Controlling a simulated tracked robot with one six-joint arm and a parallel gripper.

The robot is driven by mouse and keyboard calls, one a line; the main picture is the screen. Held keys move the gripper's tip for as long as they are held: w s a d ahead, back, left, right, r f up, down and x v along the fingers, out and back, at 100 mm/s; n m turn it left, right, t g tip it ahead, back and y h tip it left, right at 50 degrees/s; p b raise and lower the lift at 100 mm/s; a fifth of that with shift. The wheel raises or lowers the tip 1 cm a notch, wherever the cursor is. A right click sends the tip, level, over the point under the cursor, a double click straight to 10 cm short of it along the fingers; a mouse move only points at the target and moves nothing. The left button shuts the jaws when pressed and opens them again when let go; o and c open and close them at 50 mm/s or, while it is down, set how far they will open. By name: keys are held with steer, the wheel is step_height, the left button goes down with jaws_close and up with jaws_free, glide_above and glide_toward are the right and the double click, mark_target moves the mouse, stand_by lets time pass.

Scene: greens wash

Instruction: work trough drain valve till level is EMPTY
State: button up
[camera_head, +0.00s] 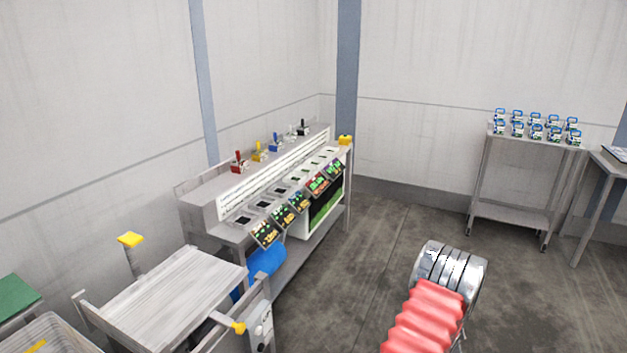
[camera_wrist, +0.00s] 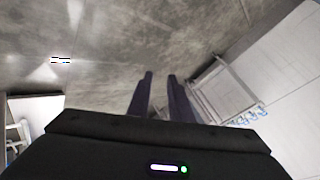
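In the head view, a long grey bench unit (camera_head: 205,212) stands against the left wall. On its top are a red lever (camera_head: 238,160), a yellow lever (camera_head: 258,150), a blue lever (camera_head: 278,142) and a black lever (camera_head: 303,128). Several tilted display panels (camera_head: 265,234) line its front; their text is too small to read. I cannot tell which part is the trough drain valve, or what the level is. My gripper (camera_wrist: 160,75) shows in the wrist view, its two dark fingers apart with nothing between them, over bare floor, away from the bench.
A ribbed grey table (camera_head: 165,290) with yellow knobs stands at front left, near a crate (camera_head: 20,338) and a green-topped surface (camera_head: 15,300). A blue drum-like thing (camera_head: 265,260) sits under the bench. A wheeled rack (camera_head: 512,215) holds several blue-handled items at right.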

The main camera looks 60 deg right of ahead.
steer(key=w+a+r+n+t, duration=0.1)
steer(key=w+r+n, duration=0.1)
steer(key=w+r, duration=0.6)
steer(key=w+r+n+t, duration=0.2)
steer(key=w+r+n, duration=0.1)
steer(key=w, duration=0.9)
steer(key=w+a+r+n+t, duration=0.1)
steer(key=w+r+n, duration=0.1)
steer(key=w+r, duration=0.65)
steer(key=w+a+r+n+t+y, duration=0.15)
steer(key=w+a+r+n, duration=0.35)
steer(key=w+a, duration=0.65)
steer(key=w+a+r+n+t+y, duration=0.1)
steer(key=w+a+r+n+t, duration=0.15)
steer(key=w+a+r, duration=0.85)
steer(key=w+a+r+n+t+y, duration=0.1)
steer(key=w+a+r+n+y, duration=0.2)
steer(key=a, duration=1)
steer(key=w+a+r+n, duration=0.3)
steer(key=w+a+n, duration=0.25)
steer(key=a, duration=0.75)
steer(key=s+a+n+y, duration=0.1)
steer(key=s+a+n, duration=0.3)
steer(key=a, duration=0.7)
steer(key=s+a+r+n+y, duration=0.1)
steer(key=s+a+n, duration=0.3)
steer(key=s+a, duration=0.5)
steer(key=shift+s+a+r+n+y, duration=0.2)
steer(key=shift+a+n+y, duration=0.3)
steer(key=shift+a, duration=0.5)
